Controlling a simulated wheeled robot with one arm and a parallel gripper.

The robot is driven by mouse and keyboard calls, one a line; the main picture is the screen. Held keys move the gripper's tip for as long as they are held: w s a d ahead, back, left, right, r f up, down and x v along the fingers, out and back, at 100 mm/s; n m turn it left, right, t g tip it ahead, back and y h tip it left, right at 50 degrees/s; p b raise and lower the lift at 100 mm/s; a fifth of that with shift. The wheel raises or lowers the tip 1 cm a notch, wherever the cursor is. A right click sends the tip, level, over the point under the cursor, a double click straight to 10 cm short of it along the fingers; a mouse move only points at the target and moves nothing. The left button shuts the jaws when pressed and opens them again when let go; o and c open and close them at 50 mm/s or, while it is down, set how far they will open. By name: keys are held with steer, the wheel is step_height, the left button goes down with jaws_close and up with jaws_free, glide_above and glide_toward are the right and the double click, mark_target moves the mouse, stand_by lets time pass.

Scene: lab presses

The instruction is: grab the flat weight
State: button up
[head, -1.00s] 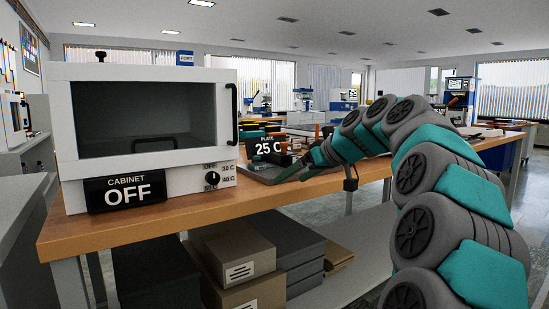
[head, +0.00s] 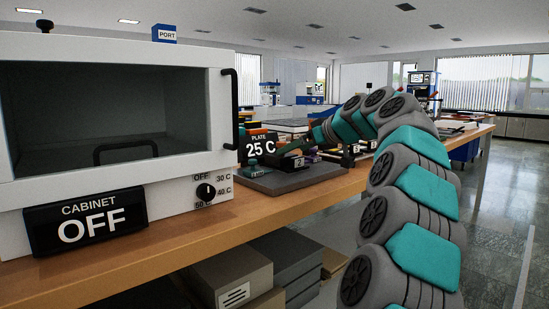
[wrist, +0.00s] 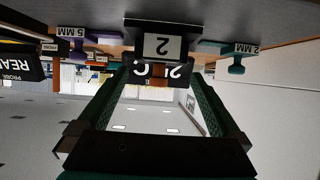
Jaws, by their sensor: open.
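In the head view my gripper (head: 290,150) reaches left over a dark grey slab (head: 305,177) on the bench. In the wrist view, where the scene is upside down, my open gripper (wrist: 160,72) has its two green fingers apart with nothing held between them. A dark block labelled 2 (wrist: 162,46) lies ahead, beyond the fingertips. It shows small in the head view (head: 298,163). I cannot tell for sure which piece is the flat weight.
A teal piece tagged 2 MM (wrist: 237,58) and a purple piece tagged 5 MM (wrist: 90,45) stand to either side of the block. A PLATE 25 C sign (head: 258,147) stands behind the slab. The white cabinet (head: 228,110) reading OFF is at left.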

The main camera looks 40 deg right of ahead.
steer(key=shift+p+x, duration=0.3)
steer(key=shift+x, duration=3.25)
jaws_close()
